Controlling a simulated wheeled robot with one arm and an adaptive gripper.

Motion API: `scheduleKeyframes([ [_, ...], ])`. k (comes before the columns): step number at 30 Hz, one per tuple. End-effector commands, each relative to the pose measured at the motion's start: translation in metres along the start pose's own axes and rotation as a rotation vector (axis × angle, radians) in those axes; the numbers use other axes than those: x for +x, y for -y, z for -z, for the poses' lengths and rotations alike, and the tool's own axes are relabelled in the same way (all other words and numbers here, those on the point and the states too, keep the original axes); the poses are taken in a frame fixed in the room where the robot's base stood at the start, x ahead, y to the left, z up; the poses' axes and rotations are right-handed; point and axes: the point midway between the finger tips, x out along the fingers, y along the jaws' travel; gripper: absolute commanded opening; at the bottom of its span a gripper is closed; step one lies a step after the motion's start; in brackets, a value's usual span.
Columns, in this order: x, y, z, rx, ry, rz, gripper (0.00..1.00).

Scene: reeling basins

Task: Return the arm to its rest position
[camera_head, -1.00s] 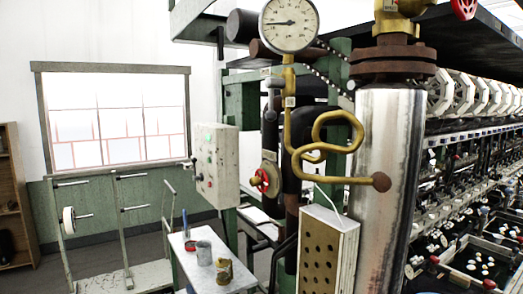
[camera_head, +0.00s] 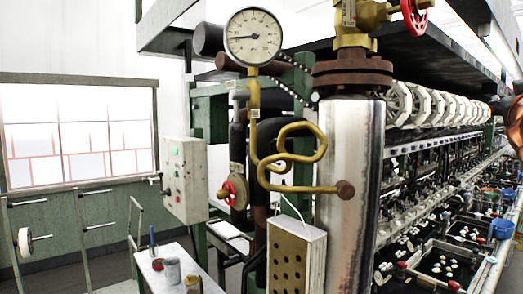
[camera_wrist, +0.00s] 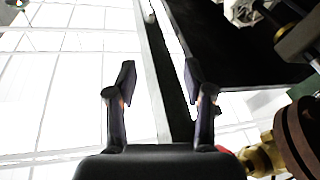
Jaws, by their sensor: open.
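My gripper (camera_wrist: 160,95) shows in the wrist view with its two dark fingers apart and nothing between them. It points up toward the white ceiling panels and a dark overhead beam. Part of a brown flange (camera_wrist: 300,135) and a brass fitting (camera_wrist: 262,155) show at the lower right of that view. In the head view my gripper is not recognisable; an orange-brown rounded shape (camera_head: 514,125) at the right edge is cut off, and I cannot tell what it is.
A steel pipe (camera_head: 346,190) with a pressure gauge (camera_head: 253,37) and brass coil stands close in front. A control box (camera_head: 185,180) and small white table (camera_head: 170,272) are at left. The reeling machine with basins (camera_head: 450,262) runs along the right.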

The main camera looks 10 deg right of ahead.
Motion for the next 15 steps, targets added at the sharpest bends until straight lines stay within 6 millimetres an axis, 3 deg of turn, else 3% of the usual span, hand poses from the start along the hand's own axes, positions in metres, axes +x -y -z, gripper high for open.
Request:
scheduleKeyframes([
  [3,-0.006,0.039,-0.064,0.034,0.171,0.055,0.52],
  [8,-0.031,0.089,-0.145,0.045,0.403,0.135,0.52],
  [15,-0.102,0.161,-0.25,0.008,0.738,0.287,0.52],
])
